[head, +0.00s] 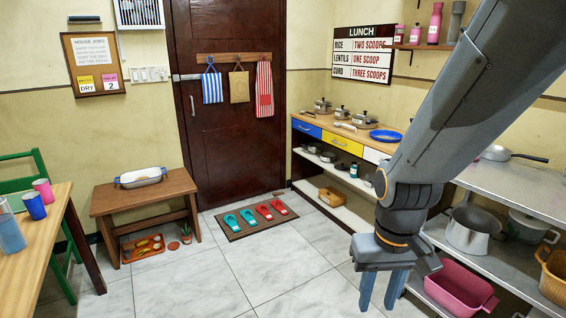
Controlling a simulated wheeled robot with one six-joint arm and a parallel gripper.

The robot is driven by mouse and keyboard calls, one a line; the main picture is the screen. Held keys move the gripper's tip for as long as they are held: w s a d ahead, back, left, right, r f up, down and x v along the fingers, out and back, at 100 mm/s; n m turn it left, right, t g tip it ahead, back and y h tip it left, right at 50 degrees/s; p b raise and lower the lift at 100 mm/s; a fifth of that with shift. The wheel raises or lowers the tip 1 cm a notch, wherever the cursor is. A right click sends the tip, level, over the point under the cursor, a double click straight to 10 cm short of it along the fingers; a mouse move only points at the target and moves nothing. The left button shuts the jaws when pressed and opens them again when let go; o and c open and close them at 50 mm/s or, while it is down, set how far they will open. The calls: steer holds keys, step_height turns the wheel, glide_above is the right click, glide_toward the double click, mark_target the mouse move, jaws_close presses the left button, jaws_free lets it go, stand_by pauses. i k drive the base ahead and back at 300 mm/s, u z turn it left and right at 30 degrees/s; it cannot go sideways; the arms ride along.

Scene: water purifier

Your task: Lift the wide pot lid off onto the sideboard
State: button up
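Several small lidded metal pots stand along the back of the wooden-topped sideboard (325,130), including a left pot (322,106), a middle pot (341,114) and a right pot (361,119). Their lids appear to sit on them. They are too small to tell which is the wide pot. My gripper (380,298) hangs low over the tiled floor, pointing down, in front of the sideboard and well away from the pots. Its two blue fingers are apart with nothing visible between them. My arm hides part of the sideboard's right end.
A blue plate (385,136) and a spoon-like utensil (346,127) lie on the sideboard. At right, a metal shelf (520,186) holds a pan, a large pot (470,230) and a pink tub (458,288). A slipper mat (256,218) lies by the door. The middle floor is clear.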

mark_target(365, 114)
steer(key=u, duration=0.3)
steer(key=i, duration=3.75)
steer(key=z, duration=1.05)
steer(key=i, duration=1.35)
steer(key=z, duration=0.5)
